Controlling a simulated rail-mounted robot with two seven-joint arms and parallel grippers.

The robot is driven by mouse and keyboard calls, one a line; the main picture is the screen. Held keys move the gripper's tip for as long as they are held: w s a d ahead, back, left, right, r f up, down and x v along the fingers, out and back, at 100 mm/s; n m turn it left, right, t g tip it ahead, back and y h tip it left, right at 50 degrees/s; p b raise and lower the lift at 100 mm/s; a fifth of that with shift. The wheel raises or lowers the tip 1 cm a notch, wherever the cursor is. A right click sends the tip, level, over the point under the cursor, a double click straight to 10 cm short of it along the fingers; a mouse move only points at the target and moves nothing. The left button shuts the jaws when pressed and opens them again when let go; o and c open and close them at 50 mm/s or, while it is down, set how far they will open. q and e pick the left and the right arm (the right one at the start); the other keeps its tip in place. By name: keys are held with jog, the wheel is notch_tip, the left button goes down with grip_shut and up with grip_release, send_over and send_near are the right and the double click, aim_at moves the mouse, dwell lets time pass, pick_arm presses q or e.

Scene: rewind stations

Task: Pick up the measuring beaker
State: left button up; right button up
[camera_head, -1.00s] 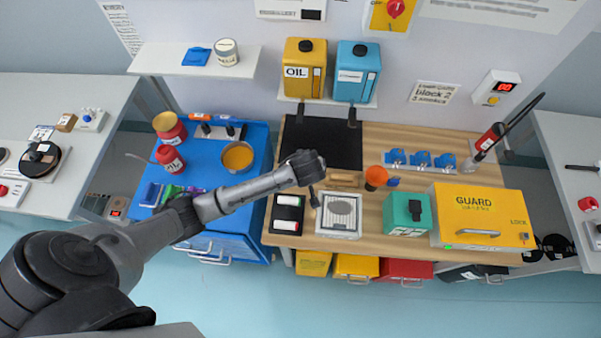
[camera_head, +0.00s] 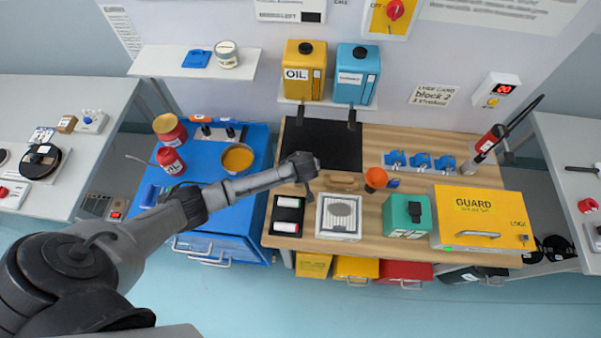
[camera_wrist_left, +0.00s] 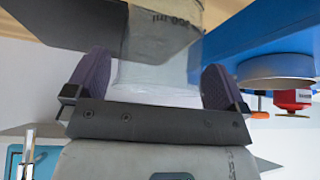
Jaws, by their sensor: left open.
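The measuring beaker (camera_wrist_left: 160,40) is clear, with dark volume marks, and shows in the left wrist view between the two purple-grey finger pads. My left gripper (camera_wrist_left: 156,72) is open, with one finger on each side of the beaker. I cannot tell whether either pad touches it. In the head view my left gripper (camera_head: 306,180) is over the workbench, at the lower edge of the black mat. I cannot make out the beaker there; the wrist and hand probably hide it. My right gripper is not in view.
The wooden bench (camera_head: 350,260) carries a black mat (camera_head: 335,145), a grey-white device (camera_head: 339,216), a green box (camera_head: 407,215) and a yellow guard box (camera_head: 482,217). Oil (camera_head: 305,70) and blue (camera_head: 357,75) canisters stand on a shelf behind. A blue cart (camera_head: 215,215) is at left.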

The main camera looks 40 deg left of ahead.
pick_arm(q)
jog(key=shift+w+a+f, duration=0.1)
jog(key=shift+f, duration=0.2)
jog(key=shift+c, duration=0.5)
jog(key=c, duration=1)
jog(key=shift+o, duration=0.2)
jog(key=shift+r, duration=0.1)
